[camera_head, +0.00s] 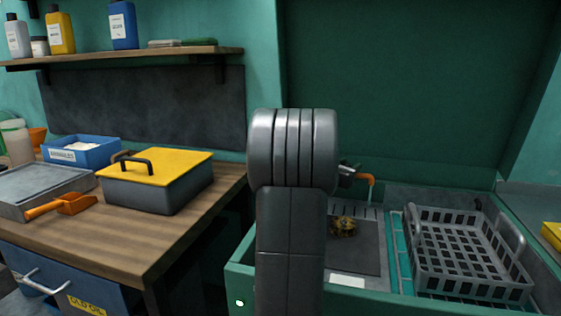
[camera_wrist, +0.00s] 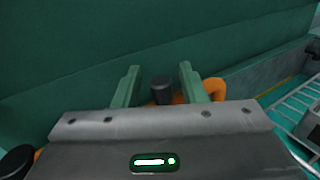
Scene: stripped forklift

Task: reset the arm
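My gripper (camera_wrist: 159,78) shows in the wrist view with its two green fingers spread apart. A black cylindrical cap (camera_wrist: 162,90) and an orange curved pipe (camera_wrist: 210,89) show behind and between the fingers. I see no contact between the fingers and the cap. In the head view my grey arm stands upright in the middle and hides most of the gripper. An orange pipe end (camera_head: 369,179) shows just right of the arm.
A green sink-like basin holds a brownish part (camera_head: 343,226) and a grey basket (camera_head: 470,257). At left, a wooden bench (camera_head: 165,235) carries a yellow-lidded box (camera_head: 158,180), a blue bin (camera_head: 82,151), a grey tray (camera_head: 40,190) and an orange scoop (camera_head: 73,204). A bottle shelf (camera_head: 130,55) hangs above.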

